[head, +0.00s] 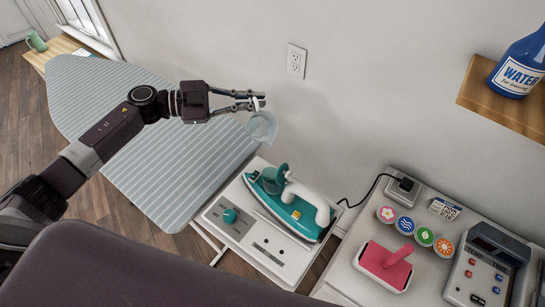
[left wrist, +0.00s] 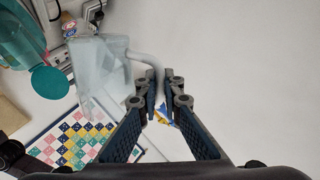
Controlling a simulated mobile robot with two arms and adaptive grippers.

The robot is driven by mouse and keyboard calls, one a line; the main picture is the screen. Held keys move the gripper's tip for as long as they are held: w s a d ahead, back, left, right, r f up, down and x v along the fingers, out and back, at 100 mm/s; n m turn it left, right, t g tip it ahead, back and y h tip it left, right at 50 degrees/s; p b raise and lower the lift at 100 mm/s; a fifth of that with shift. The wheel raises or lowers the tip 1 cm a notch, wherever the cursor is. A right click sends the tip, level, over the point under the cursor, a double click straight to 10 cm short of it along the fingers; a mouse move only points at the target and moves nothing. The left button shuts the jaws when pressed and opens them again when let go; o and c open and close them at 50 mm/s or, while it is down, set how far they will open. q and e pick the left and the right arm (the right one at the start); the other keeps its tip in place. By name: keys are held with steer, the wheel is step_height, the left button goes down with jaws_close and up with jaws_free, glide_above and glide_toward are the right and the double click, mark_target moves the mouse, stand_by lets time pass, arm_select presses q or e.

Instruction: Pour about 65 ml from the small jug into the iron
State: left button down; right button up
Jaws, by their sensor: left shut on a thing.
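The small jug (head: 262,127) is clear and pale, and hangs above the right edge of the ironing board in the head view. My left gripper (head: 258,101) is shut on its handle; the left wrist view shows the jug (left wrist: 98,72) beside the fingers (left wrist: 158,90). I cannot tell its water level. The teal and white iron (head: 290,207) stands on a white panel (head: 270,260), below and right of the jug in the head view. Part of the teal iron (left wrist: 22,38) shows at the upper left of the left wrist view. My right gripper is not in view.
The striped ironing board (head: 150,130) lies left of the iron. A cabinet top at right holds a pink-handled block (head: 385,265), several round badges (head: 405,225) and a control box (head: 488,268). A blue water bottle (head: 519,68) stands on a wall shelf (head: 505,105).

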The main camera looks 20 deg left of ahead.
mark_target(256, 99)
arm_select(q)
steer(key=shift+s+d+r+m, duration=0.15)
steer(key=shift+r+m, duration=0.1)
steer(key=shift+r, duration=0.1)
steer(key=shift+s+d+r+m, duration=0.1)
steer(key=shift+s+r+m, duration=0.05)
steer(key=shift+r+m, duration=0.15)
steer(key=shift+s+d+r+m+p, duration=0.15)
steer(key=shift+s+r+m+p, duration=0.15)
steer(key=shift+r+m, duration=0.1)
stand_by(0.4)
steer(key=shift+s+d+r+m+y, duration=0.2)
steer(key=shift+s+r+m+y, duration=0.1)
steer(key=shift+r+m, duration=0.1)
stand_by(0.9)
steer(key=shift+s+d+r+m+t+y, duration=0.15)
steer(key=shift+s+d+r+m+t, duration=0.1)
steer(key=shift+r+m, duration=0.15)
steer(key=shift+s+d+r+m+t+y, duration=0.15)
steer(key=shift+s+r+m, duration=0.1)
steer(key=shift+r, duration=0.1)
stand_by(1.2)
